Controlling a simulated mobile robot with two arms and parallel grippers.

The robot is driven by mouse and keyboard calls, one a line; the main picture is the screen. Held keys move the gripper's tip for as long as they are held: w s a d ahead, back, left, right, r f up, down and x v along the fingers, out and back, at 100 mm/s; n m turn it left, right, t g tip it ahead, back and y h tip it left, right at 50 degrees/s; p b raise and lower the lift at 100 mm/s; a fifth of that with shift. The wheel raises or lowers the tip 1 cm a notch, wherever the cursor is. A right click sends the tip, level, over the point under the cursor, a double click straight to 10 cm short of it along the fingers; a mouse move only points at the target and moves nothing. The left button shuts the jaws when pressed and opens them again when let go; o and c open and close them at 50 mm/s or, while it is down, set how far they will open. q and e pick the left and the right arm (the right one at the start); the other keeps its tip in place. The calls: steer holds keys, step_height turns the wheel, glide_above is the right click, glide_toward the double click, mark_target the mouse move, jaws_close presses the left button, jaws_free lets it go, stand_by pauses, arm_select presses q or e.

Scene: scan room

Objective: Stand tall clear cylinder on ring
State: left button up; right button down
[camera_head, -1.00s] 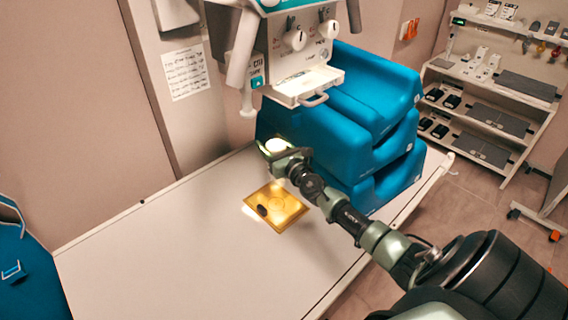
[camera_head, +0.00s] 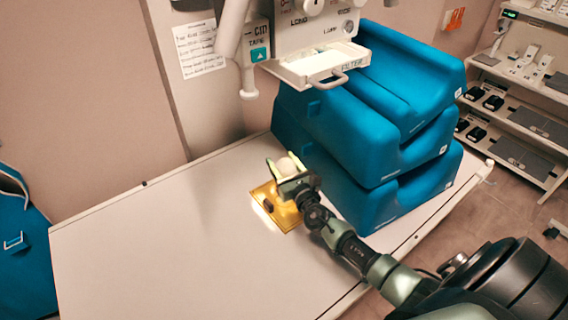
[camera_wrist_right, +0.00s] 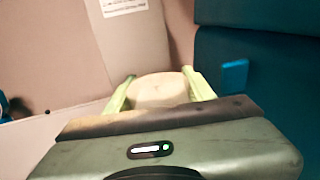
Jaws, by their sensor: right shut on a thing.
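My right gripper (camera_head: 284,168) is shut on the tall clear cylinder (camera_head: 287,166), whose pale round top shows between the fingers. In the right wrist view the cylinder (camera_wrist_right: 160,90) looks pale and translucent between the two green fingers (camera_wrist_right: 160,92). The gripper is at the far edge of a yellow square plate (camera_head: 270,212) on the table; I cannot tell its exact height above it. The ring marking on the plate is hidden behind my gripper and wrist. My left gripper is in no view.
A small dark object (camera_head: 267,197) lies on the plate. Stacked blue cushion-like blocks (camera_head: 390,160) stand close to the right of my gripper. A white machine with an open tray (camera_head: 318,66) hangs above. The white table (camera_head: 170,250) is clear on the left.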

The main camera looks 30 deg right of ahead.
steer(key=c, duration=0.6)
jaws_free()
steer(key=shift+s+a+f, duration=0.1)
steer(key=shift+s+a, duration=0.1)
steer(key=shift+a, duration=0.05)
steer(key=shift+o, duration=0.2)
steer(key=shift+s+a+r, duration=0.1)
steer(key=shift+a+r, duration=0.1)
steer(key=shift+a, duration=0.05)
steer(key=shift+s+d+f, duration=0.1)
steer(key=shift+s+f, duration=0.05)
steer(key=shift+s, duration=0.05)
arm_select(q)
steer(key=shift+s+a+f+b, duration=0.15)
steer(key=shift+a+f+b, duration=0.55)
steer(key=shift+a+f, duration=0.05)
arm_select(e)
steer(key=s+a, duration=0.1)
steer(key=s, duration=1)
steer(key=shift+s+a, duration=0.2)
steer(key=shift+a, duration=0.05)
